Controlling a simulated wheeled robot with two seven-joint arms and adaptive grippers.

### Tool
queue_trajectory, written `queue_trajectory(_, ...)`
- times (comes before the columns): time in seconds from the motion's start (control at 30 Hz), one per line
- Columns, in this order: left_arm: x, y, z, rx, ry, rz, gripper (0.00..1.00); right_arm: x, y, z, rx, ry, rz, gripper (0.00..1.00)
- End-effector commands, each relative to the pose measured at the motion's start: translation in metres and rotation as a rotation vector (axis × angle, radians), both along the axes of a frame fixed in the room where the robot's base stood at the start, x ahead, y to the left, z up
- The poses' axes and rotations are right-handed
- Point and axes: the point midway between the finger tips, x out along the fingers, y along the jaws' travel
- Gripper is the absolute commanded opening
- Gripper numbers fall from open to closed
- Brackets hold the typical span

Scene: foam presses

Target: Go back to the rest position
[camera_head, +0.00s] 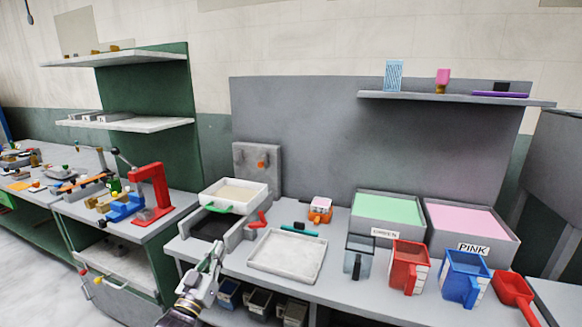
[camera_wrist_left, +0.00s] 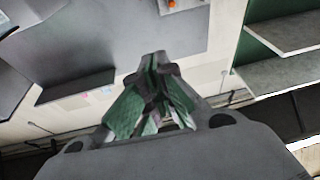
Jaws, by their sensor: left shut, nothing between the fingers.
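My left gripper (camera_head: 216,250) is low in the head view, in front of the workbench edge near the white tray. Its fingers point up and are shut with nothing between them. In the left wrist view the closed fingers (camera_wrist_left: 154,60) show at the middle, with green pads and no object held. My right gripper is not in view.
The bench bears an empty white tray (camera_head: 286,268), a press with a white box (camera_head: 233,195), a green foam bin (camera_head: 388,215) and a pink foam bin (camera_head: 470,225). A clear jug (camera_head: 358,258), red jug (camera_head: 408,270) and blue jug (camera_head: 463,280) stand in front.

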Motion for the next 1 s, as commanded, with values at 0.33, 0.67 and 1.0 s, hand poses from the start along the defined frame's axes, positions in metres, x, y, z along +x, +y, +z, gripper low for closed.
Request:
queue_trajectory(0.33,0.016,0.018,-0.074,0.146,0.128,0.071,0.0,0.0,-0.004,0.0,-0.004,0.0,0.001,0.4)
queue_trajectory(0.67,0.021,0.05,-0.209,0.294,0.358,0.129,0.0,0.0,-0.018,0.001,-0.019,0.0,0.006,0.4)
queue_trajectory(1.0,-0.014,0.085,-0.358,0.413,0.627,0.155,0.0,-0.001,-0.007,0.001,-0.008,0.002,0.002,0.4)
